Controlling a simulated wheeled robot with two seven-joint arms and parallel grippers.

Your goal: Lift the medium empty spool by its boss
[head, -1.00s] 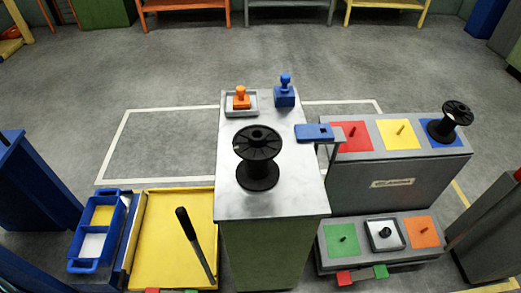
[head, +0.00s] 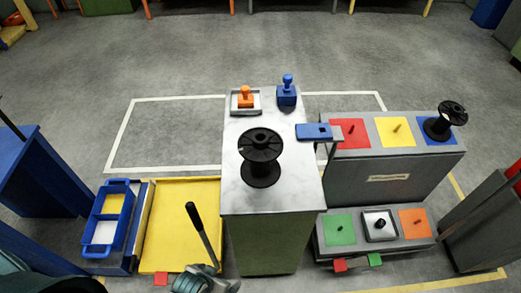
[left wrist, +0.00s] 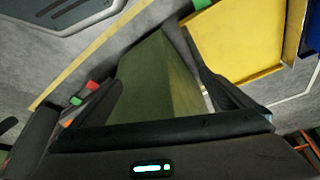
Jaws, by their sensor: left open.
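A black empty spool (head: 261,160) stands upright on the white top of the green cabinet (head: 265,203), its round upper flange and hub facing up. A smaller-looking black spool (head: 440,121) stands on the blue square at the right; no label shows which is the medium one. My left gripper (head: 205,282) shows only partly at the bottom edge in the head view, nearer to me than the cabinet and well away from both spools. In the left wrist view the gripper (left wrist: 165,90) is open and empty, with the cabinet's green side beyond its dark fingers. My right gripper is out of view.
An orange stamp (head: 245,97) and a blue stamp (head: 287,92) stand at the cabinet's far end. A blue plate (head: 314,132) juts from its right edge. A blue tote (head: 108,220) lies left.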

